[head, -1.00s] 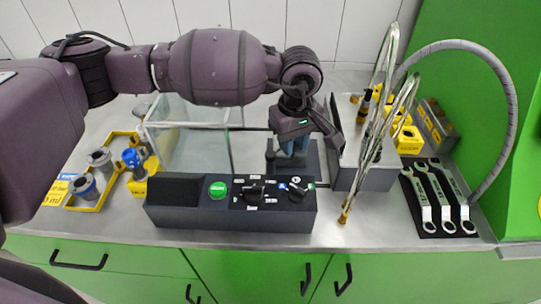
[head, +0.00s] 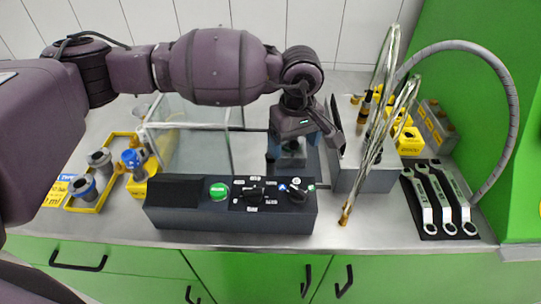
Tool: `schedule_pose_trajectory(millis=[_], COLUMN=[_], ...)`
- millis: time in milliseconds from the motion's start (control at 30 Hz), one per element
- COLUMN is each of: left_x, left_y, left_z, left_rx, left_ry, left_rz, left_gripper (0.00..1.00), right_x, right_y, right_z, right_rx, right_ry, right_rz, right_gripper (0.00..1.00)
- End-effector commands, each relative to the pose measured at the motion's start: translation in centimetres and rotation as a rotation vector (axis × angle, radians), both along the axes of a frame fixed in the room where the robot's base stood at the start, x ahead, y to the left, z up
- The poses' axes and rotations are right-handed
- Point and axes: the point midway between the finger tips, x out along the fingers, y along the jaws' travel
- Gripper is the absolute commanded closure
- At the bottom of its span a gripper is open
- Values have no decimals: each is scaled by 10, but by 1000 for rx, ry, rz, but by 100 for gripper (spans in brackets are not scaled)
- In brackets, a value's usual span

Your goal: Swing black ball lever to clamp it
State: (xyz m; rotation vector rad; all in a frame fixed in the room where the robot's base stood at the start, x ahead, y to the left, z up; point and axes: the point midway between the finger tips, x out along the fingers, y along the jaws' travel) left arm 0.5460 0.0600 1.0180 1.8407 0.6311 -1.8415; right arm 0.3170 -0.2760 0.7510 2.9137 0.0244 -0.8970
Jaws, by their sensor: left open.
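My left gripper (head: 291,156) comes in over the bench behind the control box and points down. The fixture stands on a dark base plate (head: 309,167). I cannot clearly make out the black ball lever; the gripper and wrist cover much of the fixture. I cannot tell whether the fingers touch anything. My right gripper is not in view.
The control box (head: 232,217) with a green button and knobs stands in front. A clear glass enclosure (head: 200,155) is left of the gripper. Hoses (head: 374,150) hang close on the right. Wrenches (head: 440,205) lie farther right, and a yellow tray (head: 97,208) is at left.

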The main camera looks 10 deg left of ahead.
Motion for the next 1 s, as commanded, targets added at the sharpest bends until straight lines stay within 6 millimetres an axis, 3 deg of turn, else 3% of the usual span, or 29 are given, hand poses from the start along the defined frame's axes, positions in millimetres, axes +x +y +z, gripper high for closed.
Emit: schedule_pose_trajectory(millis=[367, 1000], left_x=[0, 0], left_y=[0, 0], left_z=[22, 60], left_rx=[0, 0], left_ry=[-2, -1], left_rz=[0, 0], left_gripper=[17, 17], right_x=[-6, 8], right_y=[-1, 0], right_z=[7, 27], right_rx=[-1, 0], right_ry=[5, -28], right_rz=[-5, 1], right_gripper=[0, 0])
